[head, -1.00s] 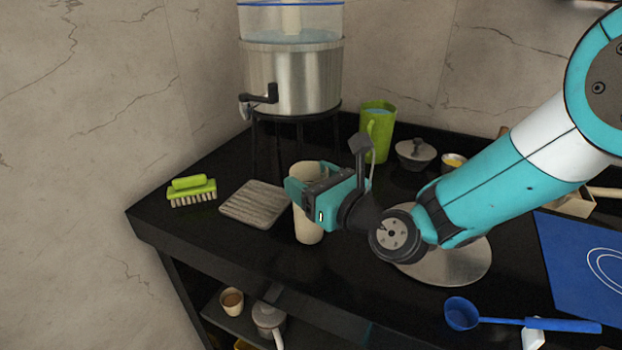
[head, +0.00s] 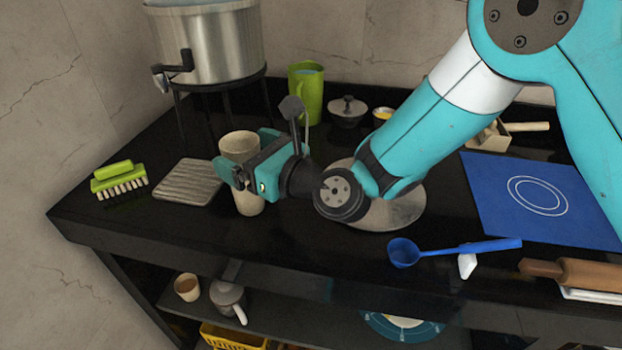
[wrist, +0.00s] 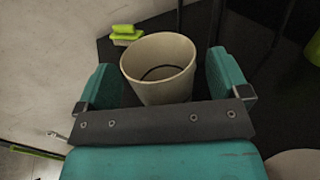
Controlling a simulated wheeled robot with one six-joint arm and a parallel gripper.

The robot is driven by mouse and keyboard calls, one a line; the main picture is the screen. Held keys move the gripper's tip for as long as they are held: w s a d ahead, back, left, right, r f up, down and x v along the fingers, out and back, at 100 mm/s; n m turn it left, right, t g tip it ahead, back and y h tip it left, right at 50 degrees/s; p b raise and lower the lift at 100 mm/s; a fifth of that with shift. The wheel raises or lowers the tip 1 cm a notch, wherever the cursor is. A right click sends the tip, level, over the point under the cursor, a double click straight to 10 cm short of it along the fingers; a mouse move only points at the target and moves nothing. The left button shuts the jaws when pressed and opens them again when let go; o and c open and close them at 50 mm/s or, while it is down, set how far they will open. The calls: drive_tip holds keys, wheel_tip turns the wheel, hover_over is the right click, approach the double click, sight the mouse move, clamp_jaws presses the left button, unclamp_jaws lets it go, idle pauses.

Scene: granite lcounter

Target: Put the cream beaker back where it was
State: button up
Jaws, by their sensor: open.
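The cream beaker (head: 249,203) stands upright on the black counter, just right of a ribbed grey mat (head: 189,182). My gripper (head: 240,165) is at the beaker, hiding its middle in the head view. In the wrist view, the beaker (wrist: 157,72) shows its open rim and empty-looking inside. It lies between my two teal fingers, with a gap visible on the right side and a narrower one on the left. My gripper is open. I cannot tell whether either finger touches the beaker.
A green brush (head: 119,180) lies left of the mat. A steel water dispenser (head: 215,45) stands on a black stand behind. A green jug (head: 307,95), a lidded pot (head: 347,111) and a round grey disc (head: 405,212) are nearby. A blue ladle (head: 404,252) lies in front.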

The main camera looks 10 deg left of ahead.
drive_tip(key=b+v, duration=0.8)
drive_tip(key=v, duration=0.7)
drive_tip(key=s+d+n+g+h, duration=0.25)
drive_tip(key=s+n+g, duration=0.5)
drive_tip(key=n, duration=0.95)
drive_tip(key=s+d+f+n+h, duration=0.2)
drive_tip(key=d+n+h, duration=0.2)
drive_tip(key=d+n, duration=0.25)
drive_tip(key=s+d+f+n+h, duration=0.2)
drive_tip(key=s+d+n+h, duration=0.1)
drive_tip(key=d+n+h, duration=0.3)
drive_tip(key=w+a+p+v, duration=0.1)
drive_tip(key=p+v, duration=1.2)
drive_tip(key=v, duration=0.2)
drive_tip(key=shift+s+a+r+n+g+y+p, duration=0.2)
drive_tip(key=shift+s+a+n+g+y+p, duration=0.15)
drive_tip(key=shift+n, duration=0.1)
